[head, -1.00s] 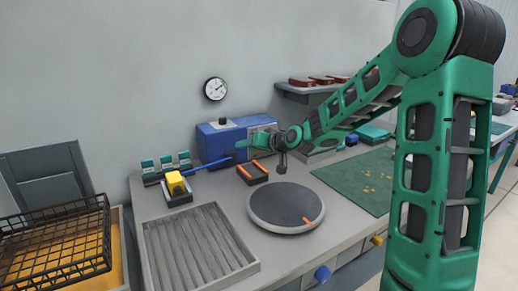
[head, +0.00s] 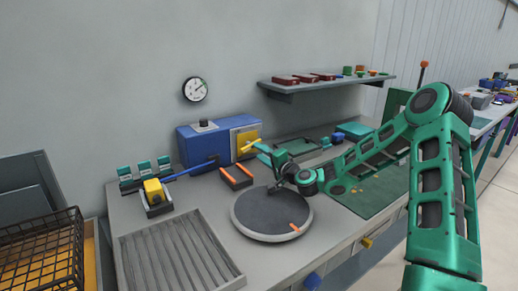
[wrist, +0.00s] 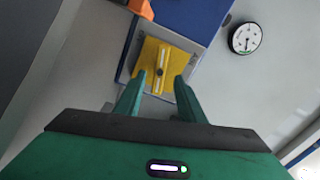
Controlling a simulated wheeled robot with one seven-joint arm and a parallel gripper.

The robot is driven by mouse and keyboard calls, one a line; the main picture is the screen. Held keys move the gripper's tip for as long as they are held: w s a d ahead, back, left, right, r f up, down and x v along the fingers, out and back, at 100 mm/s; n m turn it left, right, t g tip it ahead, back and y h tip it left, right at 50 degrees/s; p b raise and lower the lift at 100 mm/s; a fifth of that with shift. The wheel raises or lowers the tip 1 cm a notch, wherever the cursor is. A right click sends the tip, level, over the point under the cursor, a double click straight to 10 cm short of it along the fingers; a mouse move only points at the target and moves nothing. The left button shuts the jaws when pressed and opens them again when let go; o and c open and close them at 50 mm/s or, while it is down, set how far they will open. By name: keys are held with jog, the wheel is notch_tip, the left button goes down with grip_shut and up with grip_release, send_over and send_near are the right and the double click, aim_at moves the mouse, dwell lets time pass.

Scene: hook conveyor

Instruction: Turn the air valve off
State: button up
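The air valve appears to be the yellow plate with a pale yellow bar handle (head: 247,146) on the front of a blue box (head: 200,145). In the wrist view the handle (wrist: 163,56) is a narrow bar with a dark pivot at its middle, lying roughly along my gripper's pointing direction. My gripper (head: 264,155) is in front of the plate, to its right in the head view. In the wrist view its two green fingers (wrist: 159,77) are spread, one on each side of the handle's near end, with nothing clamped. I cannot tell how far the fingertips are from the plate.
A round pressure gauge (head: 195,89) hangs on the wall above. A dark turntable (head: 270,212) and an orange-edged tray (head: 236,177) are below my gripper. A yellow block (head: 154,190) with a blue rod is to the left. A shelf (head: 325,84) is at the right.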

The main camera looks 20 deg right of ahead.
aim_at(252, 147)
jog(key=shift+w, duration=0.45)
jog(key=x, duration=0.6)
jog(key=shift+w+a+f, duration=0.1)
jog(key=shift+w+a, duration=0.1)
jog(key=shift+w, duration=0.05)
grip_shut()
